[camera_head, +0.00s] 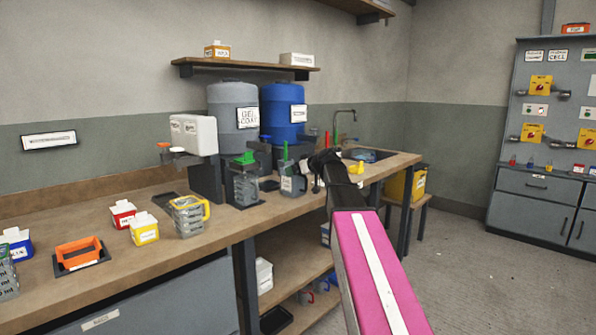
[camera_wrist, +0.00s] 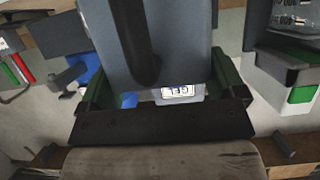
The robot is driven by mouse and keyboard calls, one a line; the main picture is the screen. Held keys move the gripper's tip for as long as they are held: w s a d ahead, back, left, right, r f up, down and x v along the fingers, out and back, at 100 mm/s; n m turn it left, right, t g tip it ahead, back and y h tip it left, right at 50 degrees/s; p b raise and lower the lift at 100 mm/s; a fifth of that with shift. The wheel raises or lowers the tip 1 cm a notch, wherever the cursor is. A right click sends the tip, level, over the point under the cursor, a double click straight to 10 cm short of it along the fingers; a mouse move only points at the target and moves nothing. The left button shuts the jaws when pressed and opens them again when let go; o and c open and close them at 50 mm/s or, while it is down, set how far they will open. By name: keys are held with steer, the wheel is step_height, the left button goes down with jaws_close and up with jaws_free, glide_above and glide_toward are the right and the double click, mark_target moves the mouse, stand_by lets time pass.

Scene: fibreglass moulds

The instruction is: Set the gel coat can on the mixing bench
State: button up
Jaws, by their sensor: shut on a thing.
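The grey can (camera_head: 292,184) with a white label is at the front part of the mixing bench (camera_head: 225,236), below the large drums. My gripper (camera_head: 316,168) reaches it from the right and is shut on it. In the wrist view the can's grey body (camera_wrist: 185,40) and dark handle (camera_wrist: 140,40) fill the space between the green-edged fingers (camera_wrist: 162,88). The can's base is hidden in the wrist view, and I cannot tell whether it touches the bench top.
A grey drum labelled gel coat (camera_head: 229,110) and a blue drum (camera_head: 283,110) stand behind. A green-topped container (camera_head: 245,182) is close left of the can. A yellow-handled jug (camera_head: 188,216) and small boxes (camera_head: 144,228) stand farther left; a sink (camera_head: 368,155) lies right.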

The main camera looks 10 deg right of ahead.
steer(key=o, duration=1.5)
steer(key=shift+f, duration=0.1)
steer(key=v, duration=1.2)
